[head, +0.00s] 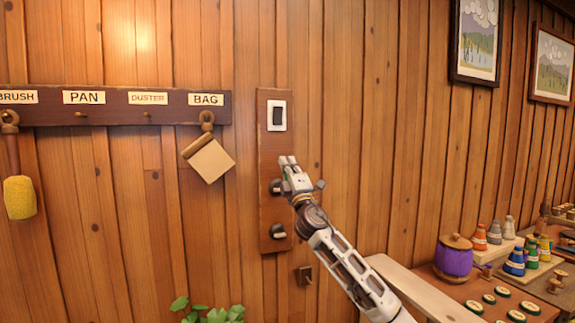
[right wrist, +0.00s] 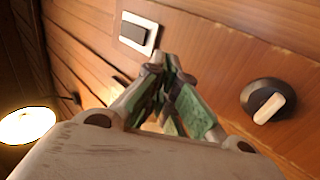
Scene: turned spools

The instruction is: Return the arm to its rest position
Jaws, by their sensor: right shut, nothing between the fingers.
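My right gripper (head: 287,160) is raised in front of the wooden switch panel (head: 265,151) on the plank wall. In the right wrist view its fingers (right wrist: 160,60) are together with nothing between them. A rocker switch (head: 277,116) in a white frame sits at the top of the panel, above the fingertips. It also shows in the right wrist view (right wrist: 138,33), close beyond the fingertips; I cannot tell whether they touch it. A dark knob with a pale grip shows at the right of the right wrist view (right wrist: 268,101). A lower knob (head: 278,231) is on the panel. My left gripper is out of view.
A peg rail (head: 60,108) with labels holds a yellow brush (head: 19,197) and a paper bag (head: 208,159). At right, a bench holds a purple pot (head: 453,258), several coloured bottles (head: 515,262) and round discs. A plant (head: 212,315) is below. Framed pictures (head: 477,38) hang at upper right.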

